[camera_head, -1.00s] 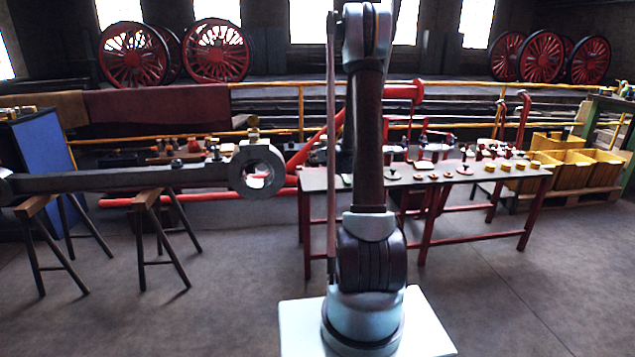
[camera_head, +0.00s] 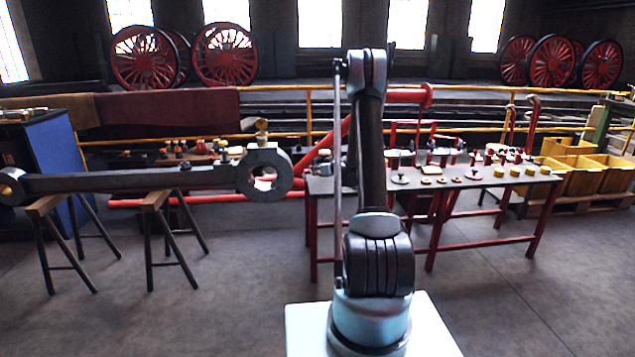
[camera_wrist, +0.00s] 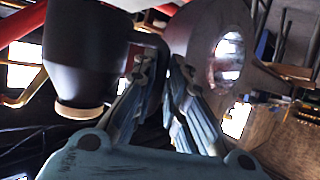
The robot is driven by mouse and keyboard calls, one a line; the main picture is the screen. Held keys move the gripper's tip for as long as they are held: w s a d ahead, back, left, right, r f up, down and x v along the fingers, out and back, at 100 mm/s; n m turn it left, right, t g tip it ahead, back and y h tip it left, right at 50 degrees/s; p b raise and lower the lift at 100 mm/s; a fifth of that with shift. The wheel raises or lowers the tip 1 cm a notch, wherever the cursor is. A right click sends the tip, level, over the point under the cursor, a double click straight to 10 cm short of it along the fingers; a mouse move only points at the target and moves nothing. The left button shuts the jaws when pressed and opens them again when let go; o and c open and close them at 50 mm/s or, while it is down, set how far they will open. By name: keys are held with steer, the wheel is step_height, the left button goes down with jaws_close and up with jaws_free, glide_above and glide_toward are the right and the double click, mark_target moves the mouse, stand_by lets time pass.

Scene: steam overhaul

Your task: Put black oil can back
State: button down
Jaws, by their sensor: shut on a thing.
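A black can-shaped body with a tan rim (camera_wrist: 82,62), seemingly the black oil can, fills the left of the wrist view, tilted and partly cut off. My gripper (camera_wrist: 165,72) is beside it, its fingers close together. The fingers are shut on a part of the can, but the exact grip point is dark and unclear. In the head view my gripper and the can are hidden behind my arm.
A dark workbench (camera_head: 470,182) with several small parts stands ahead. A big grey connecting rod (camera_head: 130,180) lies on trestles at left; its ring end (camera_wrist: 208,45) is near my gripper. Yellow bins (camera_head: 588,175) stand at right. The floor in front is clear.

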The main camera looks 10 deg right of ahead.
steer(key=shift+f, duration=2.15)
steer(key=c, duration=1.6)
jaws_free()
